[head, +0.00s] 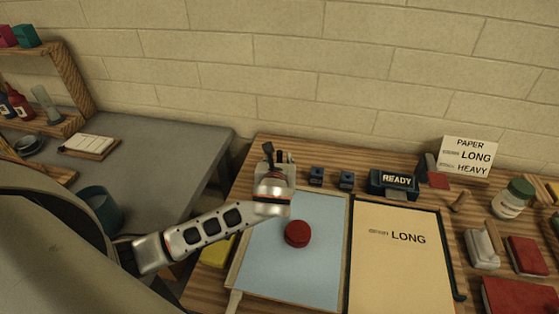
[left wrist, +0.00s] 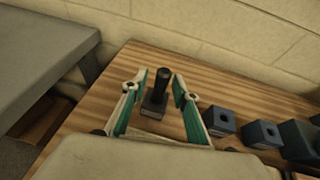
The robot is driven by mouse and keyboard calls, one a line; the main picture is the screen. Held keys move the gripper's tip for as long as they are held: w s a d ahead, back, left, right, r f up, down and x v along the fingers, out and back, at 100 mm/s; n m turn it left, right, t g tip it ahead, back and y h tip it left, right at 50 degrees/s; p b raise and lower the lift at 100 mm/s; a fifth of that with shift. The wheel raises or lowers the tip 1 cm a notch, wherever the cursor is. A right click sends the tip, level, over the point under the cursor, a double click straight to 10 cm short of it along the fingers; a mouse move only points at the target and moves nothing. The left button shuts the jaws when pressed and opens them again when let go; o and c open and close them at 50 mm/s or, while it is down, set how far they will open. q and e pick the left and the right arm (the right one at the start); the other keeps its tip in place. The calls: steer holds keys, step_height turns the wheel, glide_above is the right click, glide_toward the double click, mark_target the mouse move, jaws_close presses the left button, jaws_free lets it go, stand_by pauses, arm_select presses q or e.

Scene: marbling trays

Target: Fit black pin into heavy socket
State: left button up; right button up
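The black pin (left wrist: 162,84) stands upright on a small dark block (left wrist: 153,108) with a pale front, near the table's back left corner. My left gripper (head: 279,158) is open, its green-edged fingers on either side of the pin with gaps visible in the left wrist view. In the head view the gripper partly hides the pin and block. Two dark blue-grey socket blocks with holes, one left (head: 316,176) and one right (head: 346,180), stand to the right of the gripper; they also show in the left wrist view (left wrist: 220,119). Their labels are too small to read. My right gripper is not in view.
A dark READY block (head: 396,183) stands right of the sockets. A card (head: 466,157) reads PAPER, LONG, HEAVY. A blue tray (head: 270,282) with a red puck (head: 297,233) lies in front, beside a LONG sheet (head: 395,270). The brick wall is close behind.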

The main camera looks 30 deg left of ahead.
arm_select(q)
jaws_close()
steer(key=shift+r, duration=0.1)
